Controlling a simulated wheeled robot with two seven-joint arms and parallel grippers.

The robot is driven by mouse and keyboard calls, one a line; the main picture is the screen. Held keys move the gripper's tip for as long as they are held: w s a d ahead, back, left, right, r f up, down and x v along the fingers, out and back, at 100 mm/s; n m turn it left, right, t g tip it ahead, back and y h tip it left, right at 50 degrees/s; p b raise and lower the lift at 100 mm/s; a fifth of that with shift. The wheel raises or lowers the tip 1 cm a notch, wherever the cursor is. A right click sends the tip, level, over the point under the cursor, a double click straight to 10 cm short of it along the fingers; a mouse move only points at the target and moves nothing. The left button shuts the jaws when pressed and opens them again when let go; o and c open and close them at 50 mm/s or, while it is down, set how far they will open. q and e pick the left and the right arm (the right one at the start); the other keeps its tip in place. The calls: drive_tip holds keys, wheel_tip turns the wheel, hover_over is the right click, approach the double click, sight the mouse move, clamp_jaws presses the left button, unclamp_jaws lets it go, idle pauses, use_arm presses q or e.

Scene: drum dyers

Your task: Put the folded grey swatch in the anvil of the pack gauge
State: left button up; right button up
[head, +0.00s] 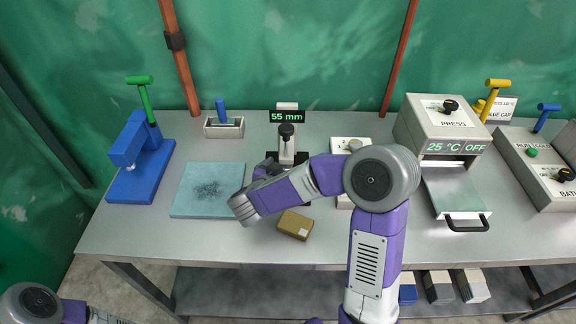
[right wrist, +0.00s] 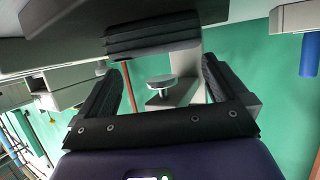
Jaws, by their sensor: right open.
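The pack gauge (head: 287,137) stands at the back middle of the table, its display reading 55 mm. In the right wrist view, which looks upside down, the folded dark grey swatch (right wrist: 152,42) appears as a layered stack against the gauge's black anvil plate (right wrist: 125,17). The gauge's round foot (right wrist: 161,81) is apart from the swatch, with a gap between. My right gripper (right wrist: 165,85) is open, its fingers to either side of the swatch. In the head view my right arm hides the swatch and much of the anvil. My left gripper is out of view.
A brown box (head: 295,224) lies in front of the gauge, near my right forearm. A teal mat (head: 188,207) and a blue stand (head: 140,165) are at left. A small tray (head: 223,131) is behind. The press (head: 432,128) with its pulled-out drawer (head: 455,192) is at right.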

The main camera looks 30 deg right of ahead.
drive_tip(key=p+v, duration=0.2)
drive_tip(key=v, duration=0.7)
drive_tip(key=shift+a, duration=0.2)
drive_tip(key=shift+s, duration=0.2)
